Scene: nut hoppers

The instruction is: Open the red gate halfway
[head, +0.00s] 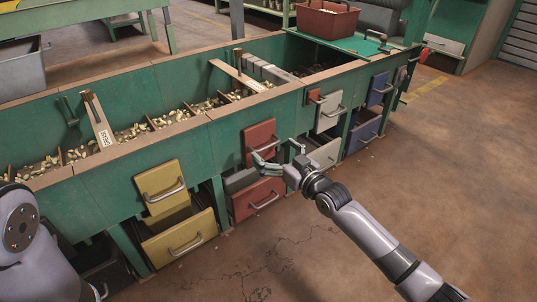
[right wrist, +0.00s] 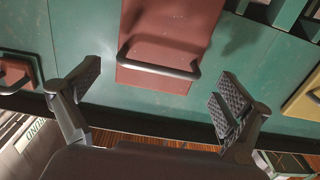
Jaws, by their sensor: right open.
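The red gate (head: 261,135) is a flat panel with a metal bar handle on the green hopper front. It appears down against the front. A red drawer (head: 240,208) sits below it. My right gripper (head: 280,158) is open in front of the gate's lower right part. In the right wrist view, the red gate (right wrist: 168,28) and its bar handle (right wrist: 158,69) lie ahead between the two spread fingers of the right gripper (right wrist: 157,84). The fingers look apart from the handle, with nothing between them. My left arm shows at the lower left, but its gripper does not.
A yellow gate (head: 161,184) and yellow drawer (head: 181,241) are to the left. A white gate (head: 329,112) and a blue gate (head: 378,89) are to the right. Nuts lie in the hopper troughs. A red bin (head: 326,20) stands behind. The floor in front is clear.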

